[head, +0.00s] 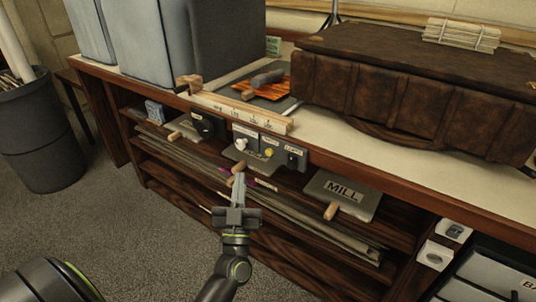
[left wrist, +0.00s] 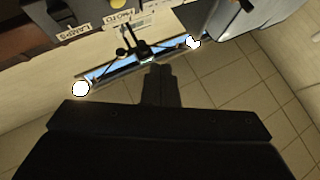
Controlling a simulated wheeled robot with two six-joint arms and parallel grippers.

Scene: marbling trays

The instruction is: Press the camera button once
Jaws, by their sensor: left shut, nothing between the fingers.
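A row of controls sits on the bench's front edge in the head view. It has a white knob (head: 241,144), a small round yellow button (head: 268,152) and a black switch (head: 293,158) with a label above it. I cannot read in the head view which one is the camera button. In the left wrist view a label reading PHOTO (left wrist: 118,17) and one reading LAMPS (left wrist: 73,33) appear upside down. My left gripper (head: 239,176) is shut and empty, below and in front of the controls. Its fingers also show in the left wrist view (left wrist: 160,72). My right gripper is not in view.
Plates with wooden handles jut out below the controls, one marked MILL (head: 345,190). A big brown book (head: 400,95) lies on the bench at right. An orange patterned sheet (head: 262,92) lies behind a wooden rail (head: 240,112). A dark bin (head: 45,135) stands at left.

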